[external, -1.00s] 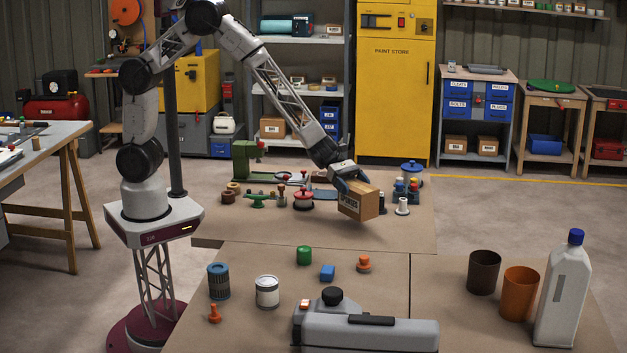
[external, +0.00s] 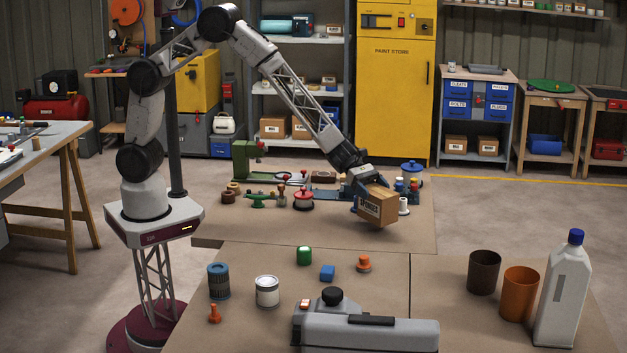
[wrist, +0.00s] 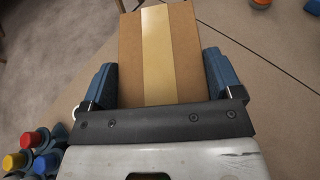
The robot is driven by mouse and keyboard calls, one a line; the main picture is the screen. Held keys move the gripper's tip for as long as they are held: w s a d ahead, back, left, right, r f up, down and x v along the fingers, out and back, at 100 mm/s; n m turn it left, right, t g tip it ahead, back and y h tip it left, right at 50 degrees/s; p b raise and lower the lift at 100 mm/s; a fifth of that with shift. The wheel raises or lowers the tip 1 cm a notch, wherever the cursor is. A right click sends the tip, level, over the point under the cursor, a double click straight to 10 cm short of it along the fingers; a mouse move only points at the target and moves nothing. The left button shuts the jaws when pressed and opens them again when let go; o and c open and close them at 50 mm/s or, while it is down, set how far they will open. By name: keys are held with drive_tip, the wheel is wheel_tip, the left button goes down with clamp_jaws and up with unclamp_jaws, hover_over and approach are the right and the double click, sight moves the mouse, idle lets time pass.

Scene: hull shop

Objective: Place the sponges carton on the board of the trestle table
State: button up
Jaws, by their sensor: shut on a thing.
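The sponges carton (external: 382,207) is a brown box with a white label; in the wrist view its taped face (wrist: 158,40) shows between the fingers. My gripper (external: 367,190) is shut on it, with one blue finger on each side, and holds it tilted near the right part of the far brown tabletop (external: 330,225). Whether the carton's lower corner clears that top is hard to tell. A table with wooden trestle legs and a pale top (external: 62,130) stands at the far left, well away from my gripper; small items lie on it.
Small coloured pieces (external: 408,187) stand close behind the carton. A red-lidded pot (external: 303,198) and other small items are left of it. The near tabletop holds a paint tin (external: 267,291), orange cup (external: 520,291) and white bottle (external: 564,295). The far top's front middle is bare.

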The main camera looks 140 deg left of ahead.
drive_tip(key=shift+f, duration=1.75)
drive_tip(key=shift+f, duration=0.1)
drive_tip(key=o, duration=0.9)
drive_tip(key=shift+c, duration=0.2)
drive_tip(key=shift+s, duration=0.1)
drive_tip(key=shift+s+r, duration=0.4)
drive_tip(key=shift+s, duration=0.1)
drive_tip(key=v, duration=1)
drive_tip(key=shift+s, duration=0.3)
drive_tip(key=shift+r, duration=0.15)
